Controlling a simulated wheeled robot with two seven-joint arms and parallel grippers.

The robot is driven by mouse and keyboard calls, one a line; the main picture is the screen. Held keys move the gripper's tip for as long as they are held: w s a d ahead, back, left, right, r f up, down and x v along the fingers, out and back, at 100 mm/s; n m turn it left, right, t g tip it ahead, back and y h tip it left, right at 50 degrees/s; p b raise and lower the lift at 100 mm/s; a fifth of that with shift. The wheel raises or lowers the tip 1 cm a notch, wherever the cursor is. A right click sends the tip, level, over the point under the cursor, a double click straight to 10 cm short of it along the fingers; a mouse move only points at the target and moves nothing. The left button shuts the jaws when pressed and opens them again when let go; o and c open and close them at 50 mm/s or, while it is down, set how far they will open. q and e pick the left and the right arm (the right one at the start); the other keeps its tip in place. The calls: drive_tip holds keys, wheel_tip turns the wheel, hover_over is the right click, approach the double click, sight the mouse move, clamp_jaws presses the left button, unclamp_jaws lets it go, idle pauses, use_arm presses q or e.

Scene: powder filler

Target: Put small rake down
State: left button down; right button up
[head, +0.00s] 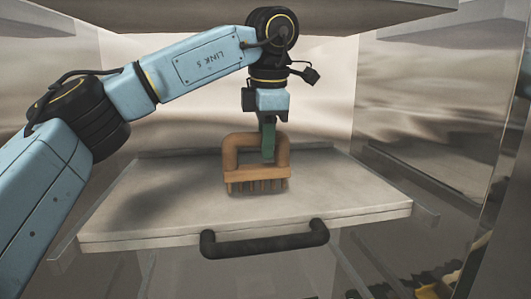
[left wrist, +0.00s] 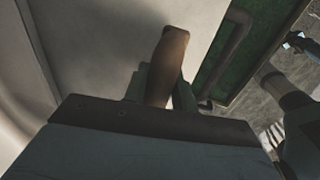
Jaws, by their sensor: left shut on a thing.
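The small rake (head: 257,174) is orange-brown with a looped handle and a row of short teeth pointing down. My left gripper (head: 268,142) points down and is shut on the top of the rake's handle. The rake is upright, over the middle of the pale tray-like board (head: 150,215). I cannot tell whether its teeth touch the board. In the left wrist view the rake's handle (left wrist: 167,62) shows between the fingers. My right gripper is in neither view.
The board has a black handle (head: 265,241) on its front edge. Metal walls stand behind and beside it, and a panel hangs overhead. The board is bare on both sides of the rake. Yellowish objects (head: 445,283) lie low at the right.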

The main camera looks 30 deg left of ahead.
use_arm(q)
wheel_tip(320, 180, down, 2)
drive_tip(key=shift+s+a+f, duration=0.1)
drive_tip(key=shift+f, duration=0.1)
drive_tip(key=c, duration=1.6)
unclamp_jaws()
drive_tip(key=shift+f, duration=0.1)
drive_tip(key=o, duration=0.5)
drive_tip(key=shift+c, duration=0.2)
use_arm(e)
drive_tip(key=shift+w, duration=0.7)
use_arm(q)
drive_tip(key=shift+r, duration=0.3)
wheel_tip(320, 180, up, 12)
drive_tip(key=s+d+p, duration=0.1)
drive_tip(key=shift+s+d+f, duration=0.2)
drive_tip(key=shift+s+d, duration=0.1)
drive_tip(key=shift+s, duration=0.05)
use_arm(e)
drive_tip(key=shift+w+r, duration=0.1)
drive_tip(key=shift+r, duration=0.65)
